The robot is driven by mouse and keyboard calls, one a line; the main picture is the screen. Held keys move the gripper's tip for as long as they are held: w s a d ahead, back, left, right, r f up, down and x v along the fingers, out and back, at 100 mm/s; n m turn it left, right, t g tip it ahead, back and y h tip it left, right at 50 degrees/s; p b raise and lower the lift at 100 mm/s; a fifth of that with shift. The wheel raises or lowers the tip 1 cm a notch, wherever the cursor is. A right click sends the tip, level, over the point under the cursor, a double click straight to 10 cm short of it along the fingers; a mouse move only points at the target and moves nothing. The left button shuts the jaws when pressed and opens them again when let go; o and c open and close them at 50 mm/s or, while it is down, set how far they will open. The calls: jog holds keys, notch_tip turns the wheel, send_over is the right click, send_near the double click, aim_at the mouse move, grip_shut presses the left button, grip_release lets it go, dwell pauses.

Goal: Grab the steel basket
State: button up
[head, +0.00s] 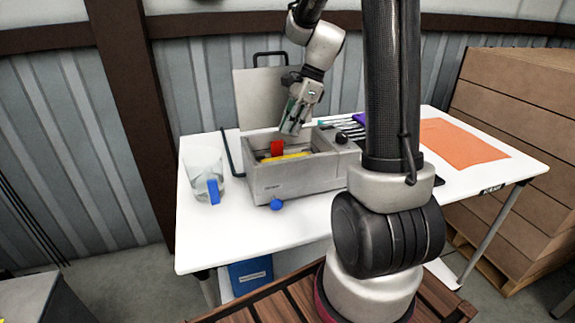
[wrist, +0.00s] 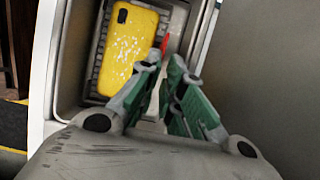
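The steel basket (wrist: 103,52) shows in the wrist view as a grey slotted tray inside a grey box-shaped bath. A yellow phone-like item (wrist: 130,50) lies in it, and its yellow edge shows in the head view (head: 285,156). A small red piece (head: 277,147) stands up at the basket; in the wrist view it is just beyond my fingertips (wrist: 165,44). I cannot tell whether it is part of the basket. My gripper (head: 291,128) points down above the bath, with a narrow gap between its green-padded fingers (wrist: 166,65). The bath walls hide most of the basket.
The grey bath (head: 300,179) has a black knob, and a lid (head: 262,95) stands behind it. A glass beaker (head: 203,170) with a blue piece is left, a blue ball (head: 277,204) in front. An orange sheet (head: 460,143) lies right on the white table (head: 230,240).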

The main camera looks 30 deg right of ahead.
aim_at(277, 146)
jog(key=x, duration=0.5)
jog(key=shift+w+a+f, duration=0.1)
jog(key=shift+a+f, duration=0.1)
jog(key=shift+f, duration=0.15)
jog(key=shift+c, duration=0.4)
grip_shut()
jog(key=shift+r, duration=0.15)
